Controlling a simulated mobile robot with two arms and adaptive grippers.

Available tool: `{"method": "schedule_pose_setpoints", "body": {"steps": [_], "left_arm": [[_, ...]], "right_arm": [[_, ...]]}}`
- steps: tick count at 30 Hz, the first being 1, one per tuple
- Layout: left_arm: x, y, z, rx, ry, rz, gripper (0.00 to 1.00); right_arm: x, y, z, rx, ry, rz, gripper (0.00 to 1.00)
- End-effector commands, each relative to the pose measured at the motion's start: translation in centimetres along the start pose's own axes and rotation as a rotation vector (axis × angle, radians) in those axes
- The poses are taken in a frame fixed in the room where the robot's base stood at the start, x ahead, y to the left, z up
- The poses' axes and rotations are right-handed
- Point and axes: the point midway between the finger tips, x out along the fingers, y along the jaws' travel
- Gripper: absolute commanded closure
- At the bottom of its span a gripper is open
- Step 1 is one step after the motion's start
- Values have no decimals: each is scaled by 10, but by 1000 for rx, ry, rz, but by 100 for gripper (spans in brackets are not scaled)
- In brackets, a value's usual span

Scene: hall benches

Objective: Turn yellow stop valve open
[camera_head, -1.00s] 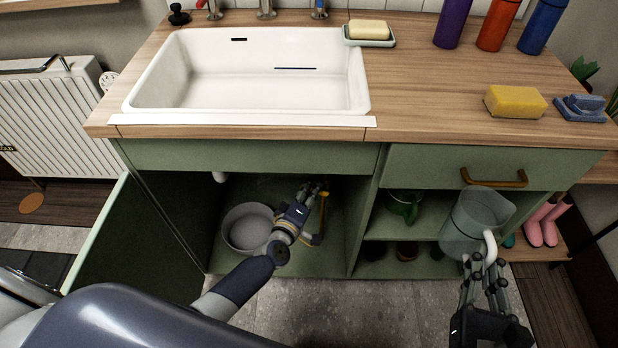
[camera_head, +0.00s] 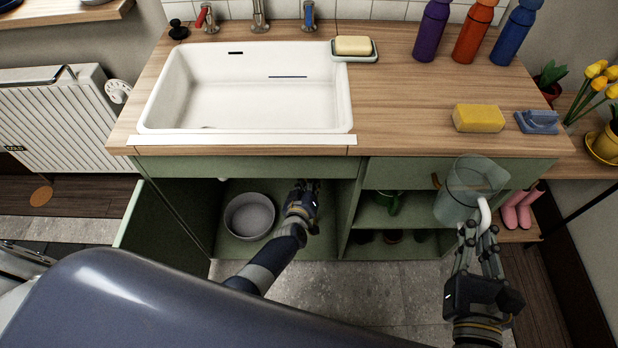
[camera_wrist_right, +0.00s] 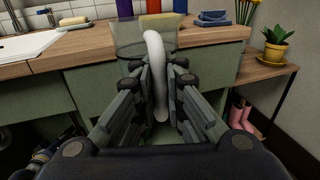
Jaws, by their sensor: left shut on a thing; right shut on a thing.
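My left gripper (camera_head: 303,194) reaches into the open cabinet under the sink, with its fingers closed near the back right of that compartment. The yellow stop valve is not clearly visible now; the fingers and wrist cover the spot where yellow piping showed earlier. My right gripper (camera_head: 478,238) is shut on the white handle (camera_head: 485,214) of a clear jug (camera_head: 462,193), held up in front of the drawer. In the right wrist view the handle (camera_wrist_right: 157,75) stands between the closed fingers, with the jug (camera_wrist_right: 128,38) behind.
A grey bowl (camera_head: 249,217) sits on the cabinet floor left of my left gripper. The open green door (camera_head: 165,228) stands at the left, and a divider bounds the compartment on the right. The sink (camera_head: 245,95), yellow sponge (camera_head: 478,118) and bottles (camera_head: 431,30) are above.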

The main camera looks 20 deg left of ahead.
Motion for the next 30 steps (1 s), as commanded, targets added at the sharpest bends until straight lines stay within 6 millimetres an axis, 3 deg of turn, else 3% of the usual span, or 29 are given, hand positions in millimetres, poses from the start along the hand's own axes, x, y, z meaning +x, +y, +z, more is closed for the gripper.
{"method": "schedule_pose_setpoints", "body": {"steps": [15, 16, 18, 30], "left_arm": [[0, 0, 1, 16, -1, -7, 100], [0, 0, 1, 16, -1, -7, 79], [0, 0, 0, 15, -1, -7, 65], [-1, 1, 0, 14, 1, -6, 65]], "right_arm": [[0, 0, 3, 0, -1, 0, 100], [0, 0, 3, 0, -1, 0, 100], [0, 0, 3, 0, -1, 0, 100], [0, 0, 3, 0, -1, 0, 100]]}}
